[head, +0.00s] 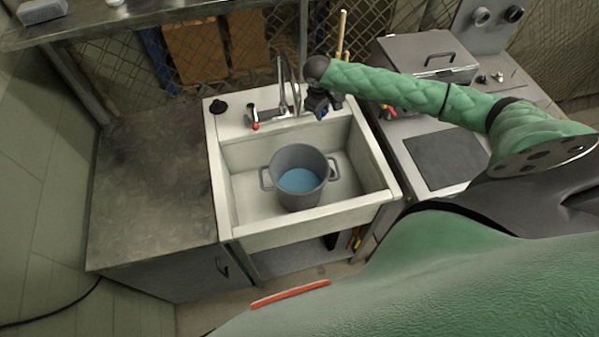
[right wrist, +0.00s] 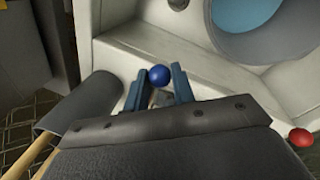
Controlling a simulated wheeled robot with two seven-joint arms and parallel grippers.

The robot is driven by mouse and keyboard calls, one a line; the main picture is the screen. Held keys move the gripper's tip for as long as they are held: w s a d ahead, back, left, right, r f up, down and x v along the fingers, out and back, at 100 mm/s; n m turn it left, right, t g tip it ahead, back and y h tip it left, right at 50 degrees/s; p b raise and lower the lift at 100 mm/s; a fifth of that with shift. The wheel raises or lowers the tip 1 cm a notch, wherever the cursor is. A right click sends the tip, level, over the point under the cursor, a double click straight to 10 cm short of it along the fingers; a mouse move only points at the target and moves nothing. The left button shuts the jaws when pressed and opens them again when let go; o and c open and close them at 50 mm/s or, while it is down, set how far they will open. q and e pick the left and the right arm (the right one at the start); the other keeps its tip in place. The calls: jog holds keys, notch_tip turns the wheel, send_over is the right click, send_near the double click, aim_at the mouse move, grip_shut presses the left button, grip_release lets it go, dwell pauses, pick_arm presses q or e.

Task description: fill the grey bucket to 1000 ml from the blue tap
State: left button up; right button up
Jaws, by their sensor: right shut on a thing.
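The grey bucket (head: 296,155) stands upright in the white sink, under the metal faucet (head: 287,85). Blue water (head: 299,180) lies inside it; I cannot read a level mark. The bucket (right wrist: 268,45) and its water (right wrist: 242,12) also show in the right wrist view. My right gripper (head: 324,108) is at the sink's back rim, right of the faucet. In the right wrist view its fingers (right wrist: 159,88) are shut on the round blue tap knob (right wrist: 160,75). I cannot make out a stream from the spout. My left gripper is not in view.
The red tap knob (head: 255,126) is left of the faucet. The sink (head: 224,190) has free floor around the bucket. A bare counter (head: 150,190) is at left, and a grey unit with a lidded box (head: 425,50) is at right. Wooden handles (head: 341,35) rise behind.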

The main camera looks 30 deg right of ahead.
jog(key=shift+s+f, duration=0.1)
dwell(0.5)
jog(key=shift+d, duration=2.1)
jog(key=shift+a, duration=2.4)
